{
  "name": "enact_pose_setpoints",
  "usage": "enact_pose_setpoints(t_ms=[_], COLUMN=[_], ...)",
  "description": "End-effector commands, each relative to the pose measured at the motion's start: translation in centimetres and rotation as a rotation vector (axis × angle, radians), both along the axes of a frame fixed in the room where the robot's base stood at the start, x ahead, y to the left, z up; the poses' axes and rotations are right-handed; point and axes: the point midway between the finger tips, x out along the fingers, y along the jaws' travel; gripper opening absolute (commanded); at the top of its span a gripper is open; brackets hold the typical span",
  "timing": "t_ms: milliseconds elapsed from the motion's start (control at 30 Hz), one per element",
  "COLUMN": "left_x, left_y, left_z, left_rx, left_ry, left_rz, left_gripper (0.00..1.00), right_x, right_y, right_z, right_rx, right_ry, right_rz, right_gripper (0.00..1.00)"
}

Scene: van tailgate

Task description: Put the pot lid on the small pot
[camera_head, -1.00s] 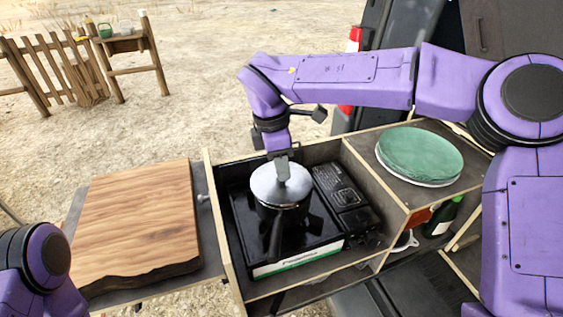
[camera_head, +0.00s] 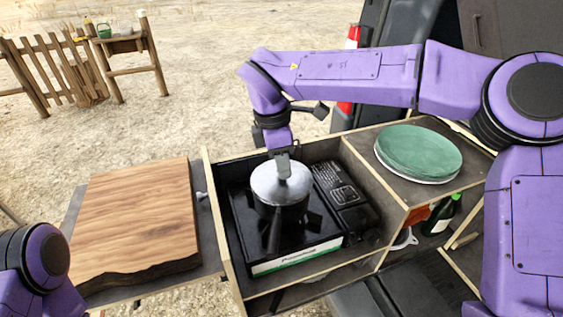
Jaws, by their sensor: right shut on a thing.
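The small pot (camera_head: 282,213) stands on the black camping stove (camera_head: 320,222), with its dark handle pointing toward me. The silver pot lid (camera_head: 270,185) is over the mouth of the pot and looks roughly level. I cannot tell if its rim rests fully on the pot. My right gripper (camera_head: 283,172) comes down from above and is shut on the lid at its top. The gripper and lid hide the pot's mouth. My left arm shows at the lower left edge, but its gripper is out of view.
The stove sits inside a wooden drawer frame (camera_head: 224,225). A wooden cutting board (camera_head: 135,220) lies to the left. Green and white plates (camera_head: 418,150) are stacked on the shelf at right, with a green bottle (camera_head: 441,215) below.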

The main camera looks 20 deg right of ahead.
Motion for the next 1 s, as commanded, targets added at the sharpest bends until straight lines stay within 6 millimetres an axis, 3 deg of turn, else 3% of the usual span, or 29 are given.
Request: enact_pose_setpoints(t_ms=[1000], left_x=[-0.01], left_y=[0.01], left_z=[-0.58], left_rx=[0.0], left_ry=[0.0], left_rz=[0.0], left_gripper=[0.43], right_x=[0.26], right_y=[0.03], right_z=[-0.31], right_rx=[0.0], right_ry=[-0.001], right_rz=[0.0], right_gripper=[0.0])
